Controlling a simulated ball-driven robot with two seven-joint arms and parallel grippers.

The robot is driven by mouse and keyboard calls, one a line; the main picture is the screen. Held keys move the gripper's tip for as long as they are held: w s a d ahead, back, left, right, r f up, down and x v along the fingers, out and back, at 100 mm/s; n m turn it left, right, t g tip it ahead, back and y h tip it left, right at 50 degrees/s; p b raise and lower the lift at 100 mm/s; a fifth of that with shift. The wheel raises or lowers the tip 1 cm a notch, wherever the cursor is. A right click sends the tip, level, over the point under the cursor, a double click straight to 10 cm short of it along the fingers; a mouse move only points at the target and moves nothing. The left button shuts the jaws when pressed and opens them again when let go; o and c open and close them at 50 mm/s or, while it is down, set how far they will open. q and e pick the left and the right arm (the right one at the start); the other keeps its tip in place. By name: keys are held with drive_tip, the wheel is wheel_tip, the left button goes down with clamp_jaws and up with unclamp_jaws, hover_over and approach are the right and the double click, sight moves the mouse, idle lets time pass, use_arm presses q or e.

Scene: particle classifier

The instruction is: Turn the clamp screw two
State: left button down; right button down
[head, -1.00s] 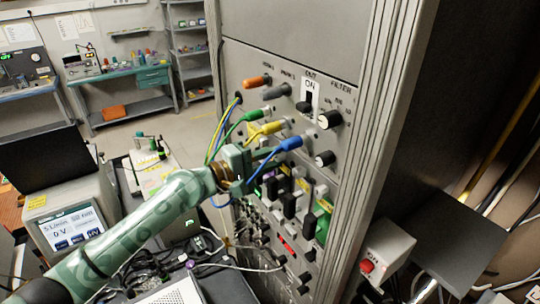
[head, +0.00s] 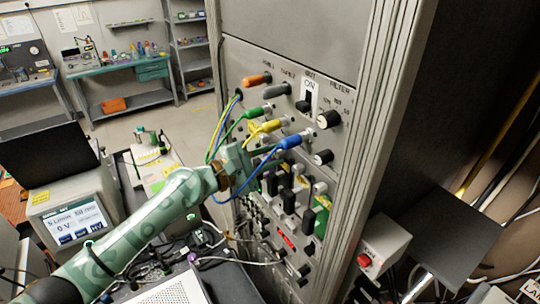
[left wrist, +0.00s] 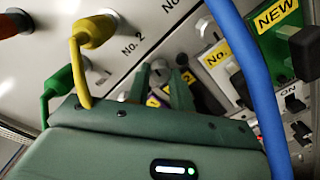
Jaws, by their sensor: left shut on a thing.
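My left gripper (head: 270,160) is at the front panel of the rack, below the yellow plug and beside the blue cable. In the left wrist view its two green fingers (left wrist: 161,84) reach up to the panel just below the printed "No. 2". They are closed around a small grey round screw head (left wrist: 159,67), which I take to be clamp screw two; the fingers hide most of it. A dark knob sits close to its right. My right gripper is not in view.
A blue cable (left wrist: 245,75) hangs close to the right of my left gripper; yellow (left wrist: 95,30) and green (left wrist: 57,95) plugs stick out at its left. Black switches (head: 289,200) lie below it. A red-button box (head: 383,243) stands right of the rack.

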use_arm(q)
drive_tip(key=c, duration=1.2)
unclamp_jaws()
drive_tip(key=shift+c, duration=0.2)
drive_tip(key=shift+f, duration=0.1)
drive_tip(key=b+v, duration=0.6)
drive_tip(key=v, duration=1)
drive_tip(key=shift+a, duration=0.2)
